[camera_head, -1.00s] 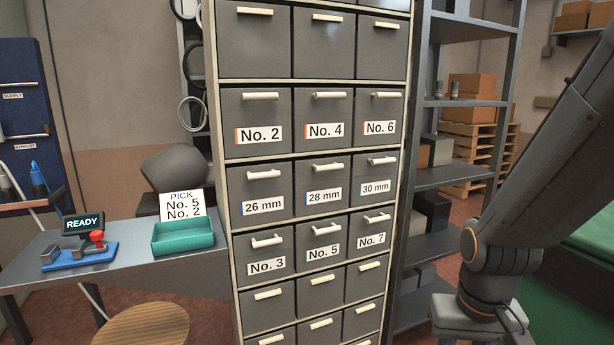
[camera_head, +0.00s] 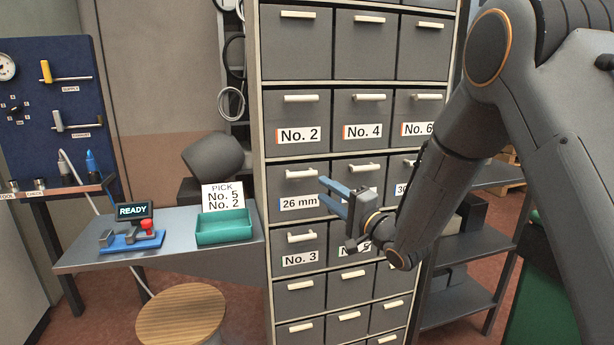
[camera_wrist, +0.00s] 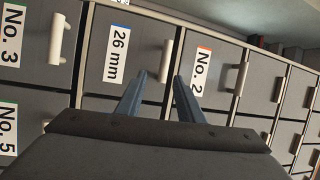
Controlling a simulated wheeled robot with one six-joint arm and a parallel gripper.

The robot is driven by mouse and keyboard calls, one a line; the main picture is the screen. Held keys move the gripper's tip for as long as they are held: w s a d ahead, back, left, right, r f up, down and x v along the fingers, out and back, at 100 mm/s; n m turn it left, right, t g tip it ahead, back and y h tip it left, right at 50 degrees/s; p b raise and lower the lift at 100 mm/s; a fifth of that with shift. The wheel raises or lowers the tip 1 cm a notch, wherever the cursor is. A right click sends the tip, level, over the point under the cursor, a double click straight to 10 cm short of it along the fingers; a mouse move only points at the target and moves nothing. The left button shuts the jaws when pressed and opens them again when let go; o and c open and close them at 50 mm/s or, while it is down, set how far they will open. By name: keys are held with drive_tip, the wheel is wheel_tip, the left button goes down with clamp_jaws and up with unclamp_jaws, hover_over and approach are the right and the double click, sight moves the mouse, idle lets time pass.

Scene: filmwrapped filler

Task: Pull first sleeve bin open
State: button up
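The cabinet (camera_head: 257,120) of grey bins with white handles stands in the middle of the head view. The pick card (camera_head: 222,196) reads No. 5, No. 2. My gripper (camera_head: 328,194) is open and empty, in front of the 26 mm and 28 mm bins. In the wrist view its fingers (camera_wrist: 160,80) are apart, pointing at the bins, touching no handle that I can see.
A bench (camera_head: 90,257) at the left carries an empty green tray (camera_head: 226,228) and a blue device with a READY display (camera_head: 132,211). A round wooden stool (camera_head: 180,315) stands before it. A shelf rack (camera_head: 450,290) stands right of the cabinet.

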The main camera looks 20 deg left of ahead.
sight(305, 177)
drive_tip(key=x, duration=0.2)
drive_tip(key=p+x, duration=0.1)
drive_tip(key=x, duration=0.2)
drive_tip(key=p+x, duration=0.1)
drive_tip(key=x, duration=0.2)
drive_tip(key=shift+s+a+r, duration=0.3)
drive_tip(key=shift+s, duration=0.05)
clamp_jaws()
